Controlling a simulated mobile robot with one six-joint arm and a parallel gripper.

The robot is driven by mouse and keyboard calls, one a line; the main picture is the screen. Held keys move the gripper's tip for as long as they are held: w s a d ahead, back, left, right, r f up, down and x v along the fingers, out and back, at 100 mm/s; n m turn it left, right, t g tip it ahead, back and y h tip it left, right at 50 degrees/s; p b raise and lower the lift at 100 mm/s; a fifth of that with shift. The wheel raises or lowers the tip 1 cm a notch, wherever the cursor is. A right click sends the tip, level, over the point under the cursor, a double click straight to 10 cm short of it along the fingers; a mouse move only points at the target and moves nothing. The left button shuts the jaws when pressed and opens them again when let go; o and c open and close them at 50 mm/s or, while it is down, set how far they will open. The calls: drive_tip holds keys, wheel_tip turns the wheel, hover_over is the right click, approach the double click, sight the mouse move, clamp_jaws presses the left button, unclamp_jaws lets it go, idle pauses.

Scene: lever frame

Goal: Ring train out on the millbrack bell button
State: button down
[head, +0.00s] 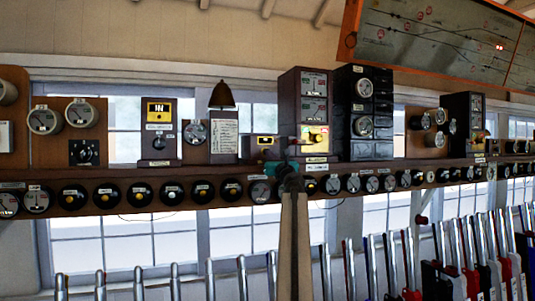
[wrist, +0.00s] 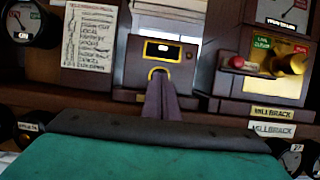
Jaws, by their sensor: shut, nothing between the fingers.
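My gripper shows in the wrist view with its fingers (wrist: 160,98) shut together and empty. The fingertips overlap the lower front of a small dark box (wrist: 186,75) with a lit display and a yellow-rimmed plate. Whether they touch it I cannot tell; the plate's middle is partly hidden. In the head view my teal gripper (head: 284,168) is at the shelf's front edge, below the small box (head: 262,146) and left of the Millbrack instrument (head: 313,138).
A row of round dials and plungers (head: 120,193) runs beneath. Levers (head: 460,260) stand below at the right. An orange-framed track diagram (head: 430,45) hangs above right.

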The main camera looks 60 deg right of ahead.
drive_tip(key=shift+s+a, duration=0.35)
drive_tip(key=shift+s, duration=0.1)
drive_tip(key=s+a+p, duration=0.1)
drive_tip(key=s, duration=0.1)
drive_tip(key=s+a+p, duration=0.1)
drive_tip(key=s+a, duration=0.1)
idle(0.7)
idle(0.4)
drive_tip(key=b+v, duration=0.4)
drive_tip(key=v, duration=0.9)
drive_tip(key=shift+s+a, duration=0.25)
drive_tip(key=shift+s, duration=0.05)
drive_tip(key=shift+f, duration=0.1)
idle(0.5)
